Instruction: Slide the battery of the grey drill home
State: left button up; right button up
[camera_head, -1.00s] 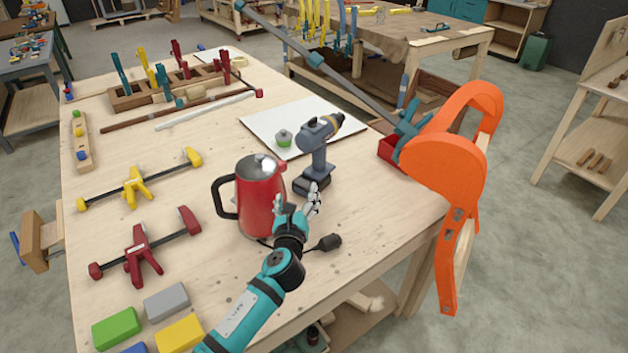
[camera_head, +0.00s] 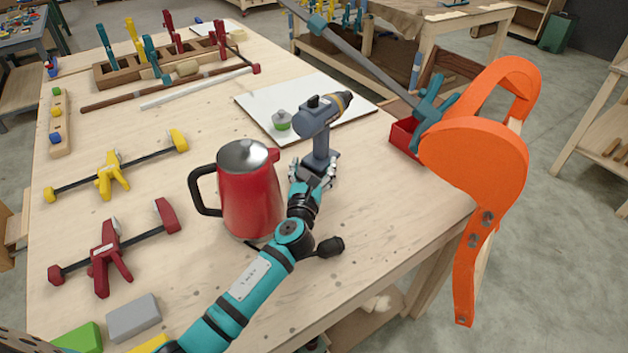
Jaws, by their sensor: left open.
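The grey drill (camera_head: 318,118) stands upright on the workbench, its yellow-ringed nose pointing right. Its dark battery (camera_head: 329,158) is at the foot of the handle, partly hidden behind my left gripper. Whether a gap shows between battery and handle, I cannot tell. My left gripper (camera_head: 315,173) is open at the near side of the battery, its fingers spread to either side of it. I cannot tell whether they touch it. My right gripper is not in view.
A red kettle (camera_head: 250,196) stands close to the left of my left arm. A white board (camera_head: 268,103) with a small green-based item (camera_head: 282,121) lies behind the drill. A large orange clamp-like form (camera_head: 474,158) rises at the bench's right edge. Clamps lie at left.

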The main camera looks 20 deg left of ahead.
aim_at(320, 148)
pick_arm(q)
jog(key=w+f+b, duration=0.1)
jog(key=w+b, duration=0.1)
jog(key=w, duration=0.1)
jog(key=w+a+b, duration=0.1)
jog(key=w+b, duration=0.1)
jog(key=w, duration=0.2)
jog(key=w+f+b, duration=0.1)
jog(key=w, duration=0.3)
jog(key=shift+a+f+b, duration=0.35)
jog(key=shift+b, duration=0.05)
jog(key=shift+w+a, duration=0.1)
jog(key=shift+w, duration=0.55)
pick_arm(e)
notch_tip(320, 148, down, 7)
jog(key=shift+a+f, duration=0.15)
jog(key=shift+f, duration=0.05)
pick_arm(q)
jog(key=shift+r, duration=0.1)
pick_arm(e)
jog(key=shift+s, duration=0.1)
pick_arm(q)
jog(key=c, duration=1.3)
jog(key=o, duration=0.7)
jog(key=c, duration=0.8)
